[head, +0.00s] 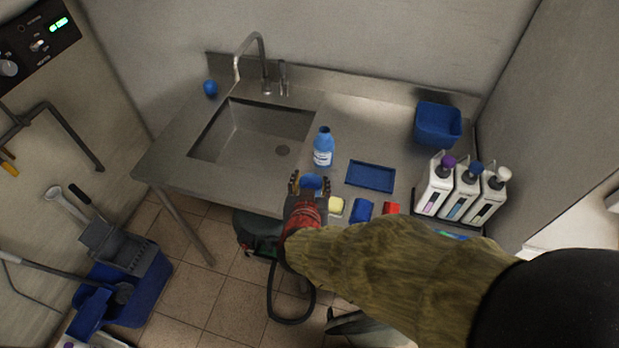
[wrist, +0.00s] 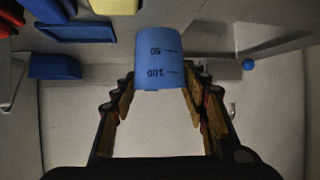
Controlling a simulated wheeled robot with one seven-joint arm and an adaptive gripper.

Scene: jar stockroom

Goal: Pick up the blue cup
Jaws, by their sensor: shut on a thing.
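The blue cup (head: 312,182) is between the fingers of my gripper (head: 309,184) at the front edge of the steel counter in the head view. In the wrist view the blue cup (wrist: 160,60) shows dark measuring marks, with 50 and 100 readable and upside down. The fingers of my gripper (wrist: 160,100) stand on both sides of the cup and are shut on it. Whether the cup's base touches the counter cannot be told.
A blue bottle (head: 323,148) stands just behind the cup. A flat blue tray (head: 370,176), a yellow sponge (head: 335,207) and blue and red items lie to the right.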

